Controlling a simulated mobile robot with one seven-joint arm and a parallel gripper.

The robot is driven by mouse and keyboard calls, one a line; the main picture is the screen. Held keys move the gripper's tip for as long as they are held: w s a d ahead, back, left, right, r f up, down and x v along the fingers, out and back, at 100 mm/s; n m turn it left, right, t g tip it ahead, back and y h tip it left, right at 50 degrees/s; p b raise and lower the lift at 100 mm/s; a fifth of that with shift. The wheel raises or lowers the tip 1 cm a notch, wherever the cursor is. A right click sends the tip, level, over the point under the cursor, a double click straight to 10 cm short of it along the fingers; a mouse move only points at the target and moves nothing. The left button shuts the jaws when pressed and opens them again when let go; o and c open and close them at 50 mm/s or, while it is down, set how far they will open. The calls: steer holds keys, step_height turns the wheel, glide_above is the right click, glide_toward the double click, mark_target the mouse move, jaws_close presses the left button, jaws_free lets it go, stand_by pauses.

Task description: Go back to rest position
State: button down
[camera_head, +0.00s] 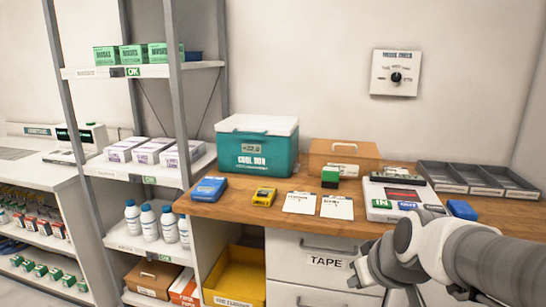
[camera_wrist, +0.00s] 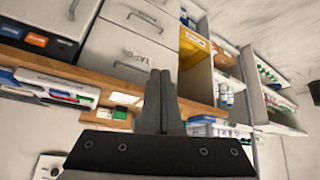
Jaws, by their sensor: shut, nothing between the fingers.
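My gripper (camera_wrist: 160,74) shows in the wrist view with its two dark fingers together and nothing between them. In the head view my arm comes in from the lower right, in front of the drawers below the wooden counter (camera_head: 250,213). The fingertips are not clearly seen there. The wrist view is turned over, with the counter (camera_wrist: 75,72) and the drawers beyond the fingers. The fingers appear apart from everything around them.
The counter holds a teal cool box (camera_head: 256,160), a wooden box (camera_head: 335,157), a white device (camera_head: 397,202), a grey tray (camera_head: 470,180), cards and small boxes. A shelf rack (camera_head: 150,184) with bottles and cartons stands left. A yellow bin (camera_head: 236,285) sits below.

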steer(key=s+a+r+m+g+h, duration=0.1)
steer(key=s+r+m, duration=0.15)
steer(key=s, duration=0.95)
step_height(320, 180, up, 15)
steer(key=p, duration=1.5)
steer(key=shift+d, duration=0.1)
